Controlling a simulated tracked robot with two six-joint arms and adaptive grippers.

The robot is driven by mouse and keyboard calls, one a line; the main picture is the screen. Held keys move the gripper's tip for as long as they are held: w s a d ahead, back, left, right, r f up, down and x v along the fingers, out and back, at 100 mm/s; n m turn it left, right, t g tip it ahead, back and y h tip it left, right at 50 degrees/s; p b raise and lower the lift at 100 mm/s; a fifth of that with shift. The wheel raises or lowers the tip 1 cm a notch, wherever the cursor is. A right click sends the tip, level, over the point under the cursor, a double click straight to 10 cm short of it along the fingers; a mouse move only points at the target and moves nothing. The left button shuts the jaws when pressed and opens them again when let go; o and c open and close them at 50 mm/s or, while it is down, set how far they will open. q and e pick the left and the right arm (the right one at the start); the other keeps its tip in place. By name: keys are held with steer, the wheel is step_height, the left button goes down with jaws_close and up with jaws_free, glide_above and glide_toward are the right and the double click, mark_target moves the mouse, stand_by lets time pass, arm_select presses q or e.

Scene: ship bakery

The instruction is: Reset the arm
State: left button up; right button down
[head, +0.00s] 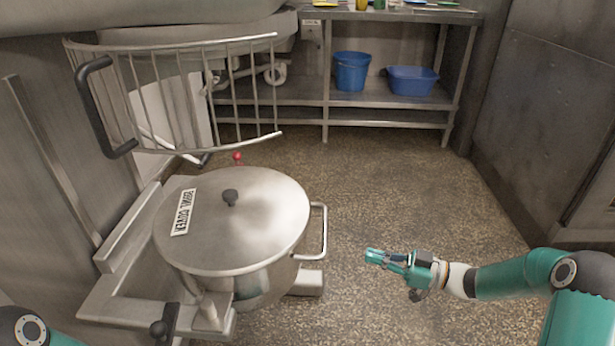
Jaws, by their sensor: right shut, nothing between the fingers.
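My right arm (520,275) is teal and comes in from the lower right. Its gripper (375,257) is shut and empty, pointing left over the speckled floor. It is to the right of the lidded steel bowl (262,215) and apart from the bowl's side handle (320,232). Of my left arm, only a teal and dark joint (30,330) shows at the lower left corner. My left gripper is out of the picture.
A mixer's wire guard (190,95) with a black handle (95,105) stands at the left. A steel table (390,115) at the back holds a blue bucket (352,72) and a blue basin (410,80) on its shelf. The middle floor (400,190) is clear.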

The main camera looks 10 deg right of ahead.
steer(key=w+a+f+m+t+h, duration=0.25)
steer(key=a+f+m+h, duration=0.35)
steer(key=f, duration=0.3)
steer(key=s+a+f+m+g+h, duration=0.3)
steer(key=s+f+m, duration=0.1)
steer(key=f, duration=0.5)
steer(key=s+a+f+m+g+h, duration=0.1)
steer(key=s+a+f+g, duration=0.15)
steer(key=s, duration=0.55)
steer(key=s+a+f+m+g, duration=0.1)
steer(key=s+f+g, duration=0.25)
steer(key=s, duration=0.45)
steer(key=s+a+f+m+g+h, duration=0.1)
steer(key=s+a+f+g, duration=0.15)
steer(key=s, duration=0.55)
step_height(320, 180, up, 34)
steer(key=w+d+p, duration=0.1)
steer(key=p, duration=3.3)
steer(key=shift+w+d, duration=0.1)
